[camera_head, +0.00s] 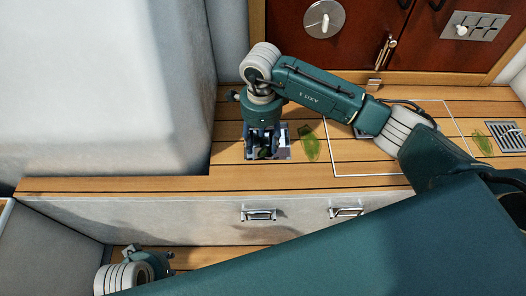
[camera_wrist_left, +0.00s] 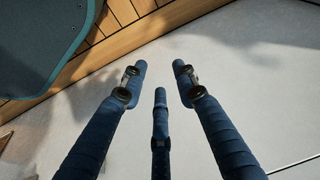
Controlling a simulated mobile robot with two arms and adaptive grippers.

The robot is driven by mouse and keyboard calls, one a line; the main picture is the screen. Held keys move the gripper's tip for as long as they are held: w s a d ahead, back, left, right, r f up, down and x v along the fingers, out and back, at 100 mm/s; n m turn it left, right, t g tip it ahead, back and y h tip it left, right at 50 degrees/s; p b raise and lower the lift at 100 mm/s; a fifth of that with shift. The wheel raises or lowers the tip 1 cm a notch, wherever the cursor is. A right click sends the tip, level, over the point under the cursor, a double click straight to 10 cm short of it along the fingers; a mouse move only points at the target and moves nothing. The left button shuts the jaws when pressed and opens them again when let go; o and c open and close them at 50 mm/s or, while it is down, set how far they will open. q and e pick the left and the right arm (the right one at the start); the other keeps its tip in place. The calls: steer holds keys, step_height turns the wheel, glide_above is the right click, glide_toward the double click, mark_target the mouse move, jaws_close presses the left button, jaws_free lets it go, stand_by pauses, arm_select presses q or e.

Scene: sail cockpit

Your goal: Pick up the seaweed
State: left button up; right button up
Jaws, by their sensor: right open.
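A green piece of seaweed (camera_head: 309,142) lies flat on the wooden deck, just right of my right gripper (camera_head: 264,150). My right gripper points down, open, over a grey metal grate (camera_head: 284,154) in the deck. A dark green patch shows between its fingers; I cannot tell whether it is touched. Another piece of seaweed (camera_head: 484,143) lies further right, beside a drain. My left gripper is low at the left in the head view, largely hidden; in the left wrist view its blue fingers (camera_wrist_left: 160,78) are spread apart with nothing between them.
A slotted metal drain (camera_head: 508,136) is at the right of the deck. A white-outlined hatch (camera_head: 375,155) lies between the seaweed pieces. A pale wall with metal handles (camera_head: 259,215) drops from the deck's front edge. Red-brown cabinet doors (camera_head: 350,50) stand behind.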

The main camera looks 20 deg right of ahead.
mark_target(262, 149)
step_height(262, 149, down, 4)
arm_select(q)
steer(key=shift+w+v, duration=0.2)
steer(key=shift+v, duration=0.95)
arm_select(e)
steer(key=c, duration=0.9)
steer(key=shift+r, duration=0.15)
